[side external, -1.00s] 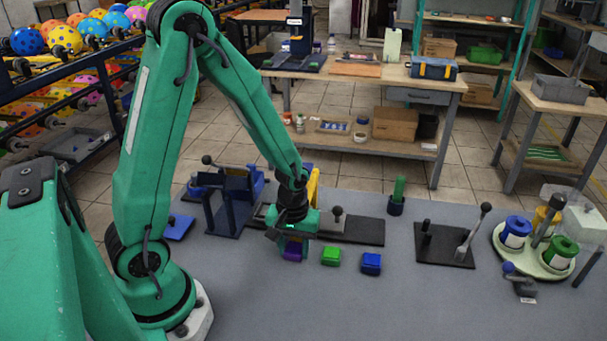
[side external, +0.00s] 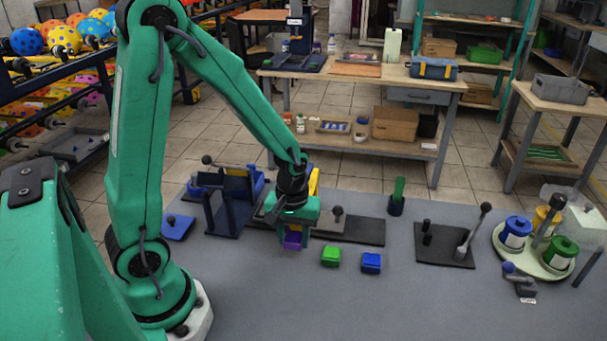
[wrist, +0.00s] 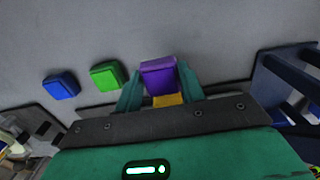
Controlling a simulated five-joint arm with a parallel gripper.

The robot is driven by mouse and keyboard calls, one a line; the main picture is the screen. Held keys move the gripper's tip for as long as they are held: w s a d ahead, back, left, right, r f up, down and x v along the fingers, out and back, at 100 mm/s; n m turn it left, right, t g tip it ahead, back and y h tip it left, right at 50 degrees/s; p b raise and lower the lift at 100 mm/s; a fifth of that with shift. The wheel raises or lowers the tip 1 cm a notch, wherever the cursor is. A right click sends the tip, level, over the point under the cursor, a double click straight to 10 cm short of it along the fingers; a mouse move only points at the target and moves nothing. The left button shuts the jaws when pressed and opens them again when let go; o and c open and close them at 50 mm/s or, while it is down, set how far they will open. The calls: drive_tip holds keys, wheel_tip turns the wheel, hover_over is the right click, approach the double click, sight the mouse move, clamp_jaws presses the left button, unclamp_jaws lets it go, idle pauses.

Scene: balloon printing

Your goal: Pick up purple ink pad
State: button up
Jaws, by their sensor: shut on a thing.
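The purple ink pad (side external: 292,241) is a small block at the lower end of my gripper (side external: 292,232). In the wrist view the purple ink pad (wrist: 159,76) sits between the two green fingers of my gripper (wrist: 160,90), which are shut on it. A yellow-orange patch (wrist: 168,100) shows just behind the pad, between the fingers. In the side view the pad appears held just above the grey table; the exact gap is hard to tell.
A green ink pad (side external: 331,256) and a blue ink pad (side external: 371,263) sit to the right on the grey table (side external: 400,305). A dark blue stand (side external: 230,205) is close at left. The front table is clear.

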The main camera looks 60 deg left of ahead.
drive_tip(key=s+d+r, duration=0.5)
drive_tip(key=d+r, duration=0.2)
drive_tip(key=d, duration=0.3)
drive_tip(key=shift+s+d+r, duration=0.15)
drive_tip(key=shift+d+r, duration=0.05)
drive_tip(key=shift+r, duration=0.1)
idle(0.4)
wheel_tip(320, 180, up, 11)
hover_over(294, 233)
drive_tip(key=a, duration=1.4)
wheel_tip(294, 233, down, 13)
drive_tip(key=shift+w+d, duration=0.25)
